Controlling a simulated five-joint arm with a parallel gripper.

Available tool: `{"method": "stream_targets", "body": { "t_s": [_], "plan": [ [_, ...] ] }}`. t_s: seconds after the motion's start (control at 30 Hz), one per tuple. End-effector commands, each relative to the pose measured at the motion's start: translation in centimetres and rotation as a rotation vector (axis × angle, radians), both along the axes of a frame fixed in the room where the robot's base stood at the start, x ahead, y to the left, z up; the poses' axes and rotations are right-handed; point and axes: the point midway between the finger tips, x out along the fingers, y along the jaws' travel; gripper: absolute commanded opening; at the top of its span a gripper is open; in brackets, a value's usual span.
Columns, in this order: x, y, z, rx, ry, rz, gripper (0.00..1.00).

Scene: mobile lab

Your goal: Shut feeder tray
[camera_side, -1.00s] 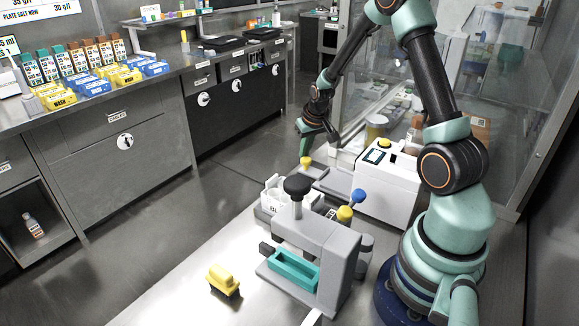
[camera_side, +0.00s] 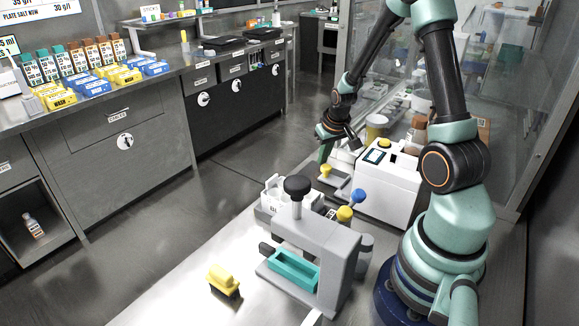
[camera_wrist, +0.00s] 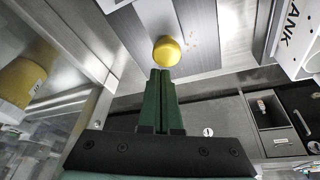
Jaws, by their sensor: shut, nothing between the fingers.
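The white feeder machine (camera_side: 383,190) stands on the bench, with a yellow button on top. Its grey feeder tray (camera_side: 337,184) sticks out of the machine's left side and carries a yellow knob (camera_side: 325,170) near its outer end. My gripper (camera_side: 322,158) is at the knob on the tray's outer side, with its fingers together. In the wrist view the green fingertips (camera_wrist: 160,71) are right at the yellow knob (camera_wrist: 166,51), with nothing between them. They appear to touch the knob; the grey tray surface (camera_wrist: 157,18) lies beyond it.
A grey press-like stand (camera_side: 318,248) with a black knob and teal trough stands in front. A white rack (camera_side: 274,193) sits between it and the tray. A yellow block (camera_side: 223,281) lies on the bench.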

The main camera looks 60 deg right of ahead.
Motion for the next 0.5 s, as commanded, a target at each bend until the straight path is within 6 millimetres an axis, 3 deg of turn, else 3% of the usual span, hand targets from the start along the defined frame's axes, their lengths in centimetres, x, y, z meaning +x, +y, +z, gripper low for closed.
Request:
{"method": "stream_targets", "body": {
  "t_s": [0.27,0.5],
  "plan": [
    [3.0,-1.5,0.5,0.001,-0.004,0.001,0.0],
    [2.1,-1.1,3.5,-0.002,-0.007,0.001,0.0]
  ]
}}
